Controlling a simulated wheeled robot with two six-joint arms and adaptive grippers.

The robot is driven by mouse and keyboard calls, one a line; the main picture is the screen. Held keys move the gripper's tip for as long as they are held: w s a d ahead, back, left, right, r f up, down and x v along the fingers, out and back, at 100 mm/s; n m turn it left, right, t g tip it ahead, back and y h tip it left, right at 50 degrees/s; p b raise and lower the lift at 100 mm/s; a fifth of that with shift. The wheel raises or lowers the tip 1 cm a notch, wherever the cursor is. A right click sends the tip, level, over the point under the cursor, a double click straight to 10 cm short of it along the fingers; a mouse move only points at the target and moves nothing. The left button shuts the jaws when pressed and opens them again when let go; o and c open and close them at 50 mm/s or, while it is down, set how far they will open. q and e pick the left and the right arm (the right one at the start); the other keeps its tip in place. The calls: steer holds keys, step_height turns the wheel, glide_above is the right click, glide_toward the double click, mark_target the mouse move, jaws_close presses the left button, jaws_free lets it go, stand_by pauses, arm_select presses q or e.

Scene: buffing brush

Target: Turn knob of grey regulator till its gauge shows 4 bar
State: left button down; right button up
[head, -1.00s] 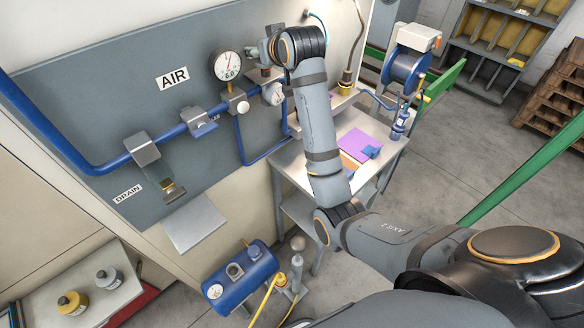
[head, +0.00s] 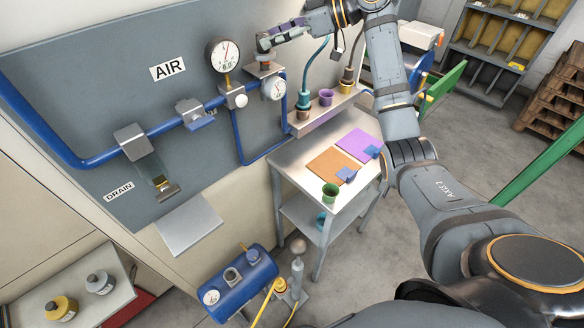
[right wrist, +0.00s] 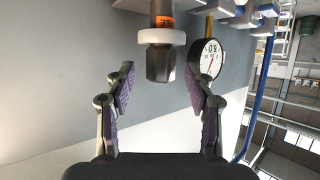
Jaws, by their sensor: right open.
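The grey regulator (head: 266,68) is mounted on the blue pipe of the wall panel, with a small round white gauge (head: 273,88) below it. In the head view, my right gripper (head: 274,37) is at the regulator's top and partly covers the knob. In the right wrist view, the grey knob (right wrist: 162,66) with its white collar stands between the two open fingers (right wrist: 160,82). Gaps show on both sides, so the fingers do not touch it. A gauge (right wrist: 211,57) is beside the right finger; its reading is too small to tell. My left gripper is out of view.
A larger gauge (head: 223,54) stands left of the regulator, close to my gripper. A blue tank (head: 240,283) is on the floor below.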

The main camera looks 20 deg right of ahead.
steer(key=f+b+v, duration=0.1)
steer(key=b+v, duration=0.1)
steer(key=v, duration=0.5)
steer(key=shift+m+h, duration=0.6)
steer(key=shift+h, duration=0.2)
steer(key=f, duration=0.2)
steer(key=a+f, duration=0.1)
steer(key=f, duration=0.2)
steer(key=a+f, duration=0.1)
steer(key=f, duration=0.2)
steer(key=shift+w+a, duration=0.1)
steer(key=shift+w, duration=0.15)
steer(key=s+a+f+m+h, duration=0.1)
steer(key=s+f, duration=0.2)
steer(key=f, duration=0.5)
steer(key=s+a+f+m+g+h, duration=0.1)
steer(key=s+f+h, duration=0.1)
steer(key=f, duration=0.7)
steer(key=s+a+f+m+g+h, duration=0.1)
steer(key=s+f, duration=0.3)
steer(key=f, duration=0.5)
steer(key=shift+a+m+h, duration=0.4)
steer(key=shift+a+h, duration=0.2)
steer(key=shift+s, duration=0.1)
